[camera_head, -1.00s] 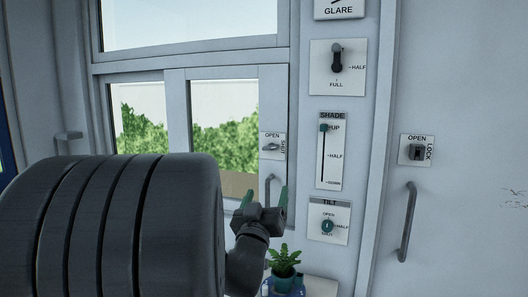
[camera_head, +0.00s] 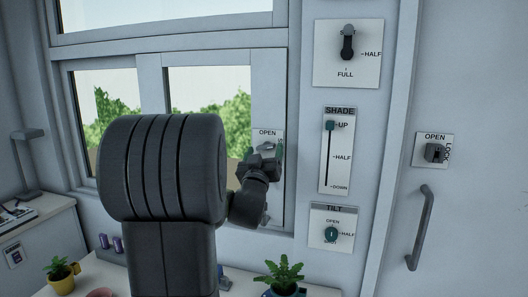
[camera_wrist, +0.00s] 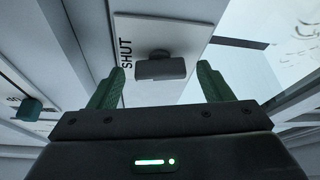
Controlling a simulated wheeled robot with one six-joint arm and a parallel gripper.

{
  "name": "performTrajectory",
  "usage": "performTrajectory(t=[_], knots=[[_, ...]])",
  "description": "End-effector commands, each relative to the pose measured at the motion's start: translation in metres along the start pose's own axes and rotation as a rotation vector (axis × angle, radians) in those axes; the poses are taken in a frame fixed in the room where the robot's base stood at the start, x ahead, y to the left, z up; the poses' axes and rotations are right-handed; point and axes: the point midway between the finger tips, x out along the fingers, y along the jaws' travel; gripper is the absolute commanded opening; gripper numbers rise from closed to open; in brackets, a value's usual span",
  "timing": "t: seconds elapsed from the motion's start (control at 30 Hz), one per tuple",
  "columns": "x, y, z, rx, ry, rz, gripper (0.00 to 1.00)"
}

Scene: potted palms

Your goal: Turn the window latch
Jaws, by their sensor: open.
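In the wrist view the latch (camera_wrist: 160,68) is a dark grey bar on a short stem, beside the word SHUT. My gripper (camera_head: 264,154) is at the plate and hides part of it. In the wrist view my gripper (camera_wrist: 159,88) is open, with its green fingers either side of the latch and a gap on both sides. I see no contact.
A door handle (camera_head: 420,228) sticks out at the right. A potted plant (camera_head: 284,273) stands below my gripper; a yellow pot (camera_head: 62,282) is at lower left.

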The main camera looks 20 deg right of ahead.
Motion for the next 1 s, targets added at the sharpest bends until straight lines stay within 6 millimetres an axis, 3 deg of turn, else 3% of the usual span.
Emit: performTrajectory(t=[0.2, 0.43, 1.0], knots=[[-0.0001, -0.0001, 0.0002, 0.000, 0.000, 0.000, 0.71], [-0.0002, -0.0002, 0.0000, 0.000, 0.000, 0.000, 0.28], [-0.0002, -0.0028, 0.0007, 0.214, 0.001, 0.088, 0.28]])
